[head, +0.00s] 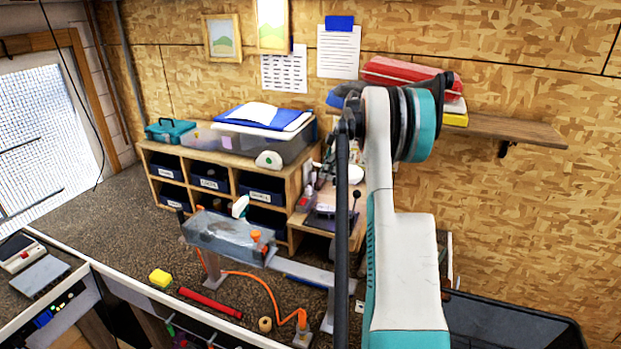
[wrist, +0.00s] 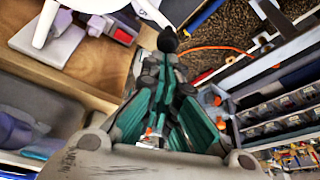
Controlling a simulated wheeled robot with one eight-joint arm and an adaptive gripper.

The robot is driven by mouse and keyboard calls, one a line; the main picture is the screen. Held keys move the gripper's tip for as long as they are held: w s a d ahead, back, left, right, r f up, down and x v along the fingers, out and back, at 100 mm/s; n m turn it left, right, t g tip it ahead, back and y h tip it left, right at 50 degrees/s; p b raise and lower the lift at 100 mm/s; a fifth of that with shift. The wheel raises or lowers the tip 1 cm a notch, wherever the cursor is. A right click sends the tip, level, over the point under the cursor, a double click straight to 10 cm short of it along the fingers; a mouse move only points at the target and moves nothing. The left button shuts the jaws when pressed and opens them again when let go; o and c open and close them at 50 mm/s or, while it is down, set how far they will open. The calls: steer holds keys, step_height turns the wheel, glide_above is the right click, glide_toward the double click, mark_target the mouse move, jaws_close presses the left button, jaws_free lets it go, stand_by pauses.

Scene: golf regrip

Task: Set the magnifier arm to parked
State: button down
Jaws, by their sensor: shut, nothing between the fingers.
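My gripper (wrist: 166,62) is shut and empty in the wrist view, its teal and black fingers together. A black ball knob (wrist: 168,40) shows right at the fingertips; I cannot tell whether they touch. A white curved piece (wrist: 46,24), possibly part of the magnifier, is at the upper left of the wrist view, apart from the fingers. In the head view a white round head (head: 356,174) shows above the small wooden bench, partly behind my arm. I cannot make out the magnifier arm's joint or setting. My gripper is hidden behind my arm in the head view.
A wooden cubby shelf (head: 222,168) holds dark bins behind. A wooden wall shelf (head: 510,130) is at right.

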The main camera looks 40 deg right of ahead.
glide_above(344, 177)
steer(key=s, duration=0.1)
steer(key=shift+s+d+b, duration=0.1)
steer(key=shift+d+b, duration=0.2)
steer(key=shift+d, duration=0.25)
stand_by(0.4)
